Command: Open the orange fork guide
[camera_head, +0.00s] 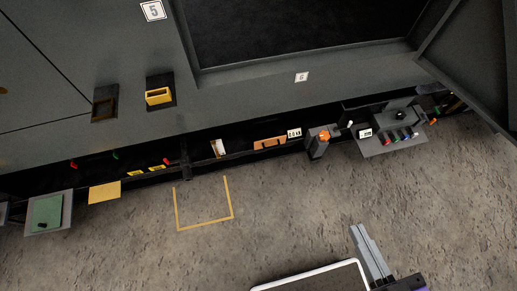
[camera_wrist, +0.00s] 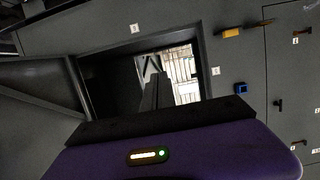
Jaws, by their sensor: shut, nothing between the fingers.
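I cannot tell for sure which part is the orange fork guide. One candidate is a small bright orange piece (camera_head: 324,135) on top of a grey block (camera_head: 318,149) at the foot of the wall in the head view. A flatter orange-brown piece (camera_head: 270,143) lies to its left along the same strip. In the wrist view an orange bar (camera_wrist: 231,32) sits on the dark panel at upper right. My gripper (camera_head: 357,232) is low in the head view, over the floor, apart from all these parts. It is shut and empty, and its dark fingers (camera_wrist: 153,75) show in the wrist view.
A grey console (camera_head: 378,147) with coloured knobs stands right of the grey block. A yellow box-like holder (camera_head: 158,96) is on the wall. A green-topped unit (camera_head: 47,212) stands at far left. The floor (camera_head: 290,210) between is clear, with a yellow outline (camera_head: 204,223).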

